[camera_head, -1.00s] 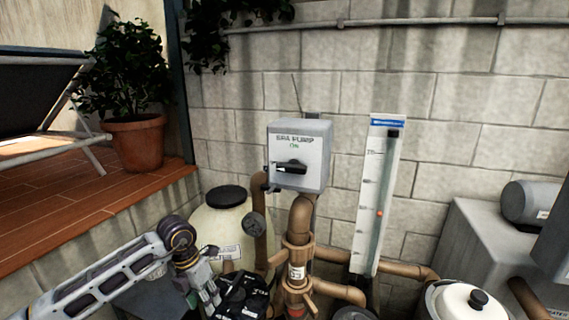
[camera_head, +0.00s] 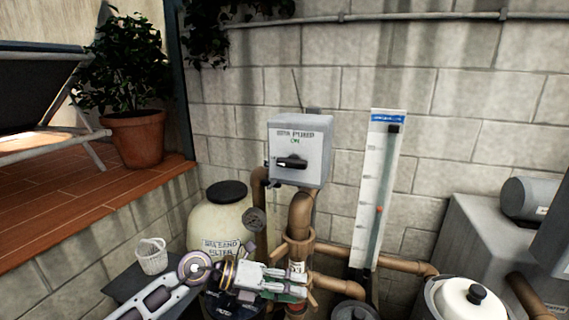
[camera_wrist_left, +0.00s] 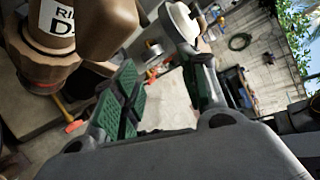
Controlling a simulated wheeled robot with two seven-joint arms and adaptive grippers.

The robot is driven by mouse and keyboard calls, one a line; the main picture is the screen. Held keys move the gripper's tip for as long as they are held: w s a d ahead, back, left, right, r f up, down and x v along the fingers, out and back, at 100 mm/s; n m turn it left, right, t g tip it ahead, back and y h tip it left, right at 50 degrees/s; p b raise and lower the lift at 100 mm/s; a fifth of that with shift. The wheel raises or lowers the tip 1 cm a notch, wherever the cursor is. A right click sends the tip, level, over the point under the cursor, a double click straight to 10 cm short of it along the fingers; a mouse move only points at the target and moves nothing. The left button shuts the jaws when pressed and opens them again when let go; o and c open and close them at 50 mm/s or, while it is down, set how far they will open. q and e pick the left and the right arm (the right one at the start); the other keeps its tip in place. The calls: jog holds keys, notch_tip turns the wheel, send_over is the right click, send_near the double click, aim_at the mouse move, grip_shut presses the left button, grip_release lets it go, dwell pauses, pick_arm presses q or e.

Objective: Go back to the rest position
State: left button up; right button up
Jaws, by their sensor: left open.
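My left gripper (camera_head: 298,283) reaches in from the lower left in the head view, in front of the brown pipes. In the left wrist view its green-padded fingers (camera_wrist_left: 165,95) stand apart with nothing between them. A brown pipe with a white label (camera_wrist_left: 62,22) is close by at the upper left of that view. My right gripper does not show in either view.
The grey spa pump switch box (camera_head: 300,150) is on the wall above the pipes. The sand filter tank (camera_head: 222,222) stands behind my left arm. A flow gauge (camera_head: 376,190) and a white-lidded pot (camera_head: 465,302) are at right.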

pick_arm(q)
notch_tip(320, 180, up, 5)
jog(key=d+n+t+h, duration=0.2)
jog(key=h, duration=0.1)
jog(key=w+a+r+n+t+y, duration=0.2)
jog(key=w+a+r+n+t, duration=0.5)
jog(key=n+t, duration=0.8)
jog(key=s+a+f+n+g+y, duration=0.2)
jog(key=a+f+n+g+y, duration=0.1)
jog(key=a+f+n+y, duration=1.35)
jog(key=s+a+f+n+g+h, duration=0.1)
jog(key=s+f+n+g, duration=0.1)
jog(key=s+f+g, duration=0.7)
jog(key=s+a+f+n+g+h, duration=0.1)
jog(key=s+f+n+g, duration=0.15)
jog(key=s+f, duration=0.75)
jog(key=s+f+g, duration=0.1)
jog(key=s+f, duration=0.1)
jog(key=f, duration=1.3)
jog(key=s+f, duration=0.3)
jog(key=f, duration=1.2)
jog(key=s+a+f, duration=0.2)
jog(key=s+f, duration=0.8)
jog(key=s, duration=0.1)
jog(key=s+a+f+g, duration=0.1)
jog(key=s+a+f, duration=0.1)
jog(key=s+f, duration=0.8)
jog(key=shift+s+a+f, duration=0.15)
jog(key=shift+s+f, duration=0.1)
jog(key=shift+s, duration=0.35)
